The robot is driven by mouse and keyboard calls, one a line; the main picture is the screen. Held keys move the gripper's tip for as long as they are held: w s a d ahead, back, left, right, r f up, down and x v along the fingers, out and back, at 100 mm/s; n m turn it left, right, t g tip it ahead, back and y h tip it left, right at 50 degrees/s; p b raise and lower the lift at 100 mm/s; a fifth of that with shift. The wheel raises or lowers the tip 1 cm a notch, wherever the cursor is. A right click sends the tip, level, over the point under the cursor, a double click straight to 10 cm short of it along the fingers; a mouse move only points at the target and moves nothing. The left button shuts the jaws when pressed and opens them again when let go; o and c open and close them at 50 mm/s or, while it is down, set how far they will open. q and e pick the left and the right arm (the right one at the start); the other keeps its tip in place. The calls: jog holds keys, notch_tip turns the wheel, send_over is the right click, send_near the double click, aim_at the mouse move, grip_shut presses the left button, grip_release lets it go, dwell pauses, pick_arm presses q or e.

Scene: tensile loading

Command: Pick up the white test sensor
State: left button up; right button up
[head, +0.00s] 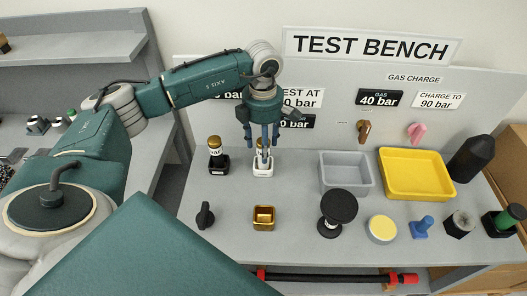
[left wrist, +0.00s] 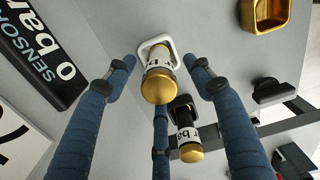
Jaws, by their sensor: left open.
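The white test sensor has a gold cap, a white label band and a white base (head: 262,171), and stands upright on the bench. In the left wrist view its gold cap (left wrist: 160,86) points toward the camera. My left gripper (head: 264,143) is above it, pointing down. In the left wrist view the open blue fingers (left wrist: 160,85) spread around the sensor, with gaps visible at its sides. The fingers partly hide the sensor's top in the head view. My right gripper is not in view.
A similar sensor in a black base (head: 217,163) stands just left, and shows near the fingers in the left wrist view (left wrist: 189,145). A gold tray (head: 264,225), grey bin (head: 346,188) and yellow tray (head: 416,190) stand on the bench. Signs line the back wall.

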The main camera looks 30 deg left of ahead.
pick_arm(q)
jog(key=shift+f, duration=1.25)
grip_shut()
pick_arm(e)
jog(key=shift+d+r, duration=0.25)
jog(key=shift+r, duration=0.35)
pick_arm(q)
jog(key=shift+r, duration=0.15)
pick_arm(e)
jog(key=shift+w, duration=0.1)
